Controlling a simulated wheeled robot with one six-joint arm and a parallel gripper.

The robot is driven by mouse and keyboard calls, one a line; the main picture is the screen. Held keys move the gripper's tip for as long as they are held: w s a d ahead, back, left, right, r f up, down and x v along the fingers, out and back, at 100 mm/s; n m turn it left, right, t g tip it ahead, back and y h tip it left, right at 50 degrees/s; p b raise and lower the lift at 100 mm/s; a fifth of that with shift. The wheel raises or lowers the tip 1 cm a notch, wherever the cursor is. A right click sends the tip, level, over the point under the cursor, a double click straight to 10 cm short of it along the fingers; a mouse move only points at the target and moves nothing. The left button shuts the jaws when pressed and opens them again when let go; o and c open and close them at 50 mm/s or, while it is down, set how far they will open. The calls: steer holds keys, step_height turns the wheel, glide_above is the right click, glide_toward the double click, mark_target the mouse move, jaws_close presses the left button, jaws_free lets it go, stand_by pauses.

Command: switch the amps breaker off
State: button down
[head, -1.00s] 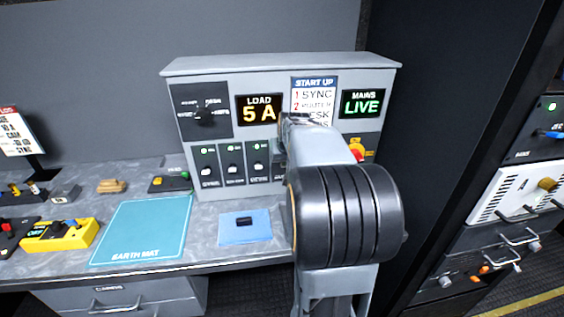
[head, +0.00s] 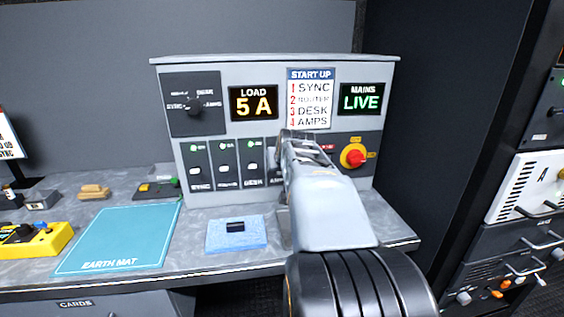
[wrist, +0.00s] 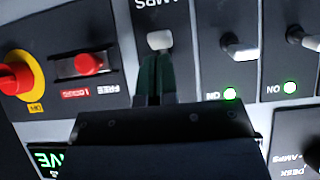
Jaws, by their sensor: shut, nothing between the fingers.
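The amps breaker (wrist: 160,40) is a small white lever on a dark panel, upside down at the top middle of the wrist view. Its AMPS label is partly cut off there. My gripper (wrist: 154,62) is shut and empty, with its fingertips just below the lever in that picture, close to it; I cannot tell whether they touch. The gripper hides the breaker's lamp area, so its on or off state is unclear. In the head view my gripper (head: 296,143) and arm cover most of the amps breaker.
The desk breaker (head: 252,167) beside it has a lit green lamp. A blue pad (head: 238,244) lies on the bench below.

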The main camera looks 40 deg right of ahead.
steer(key=shift+r+p, duration=0.5)
steer(key=shift+r, duration=0.25)
steer(key=p+v, duration=0.2)
steer(key=v, duration=1.1)
steer(key=shift+a+r, duration=0.1)
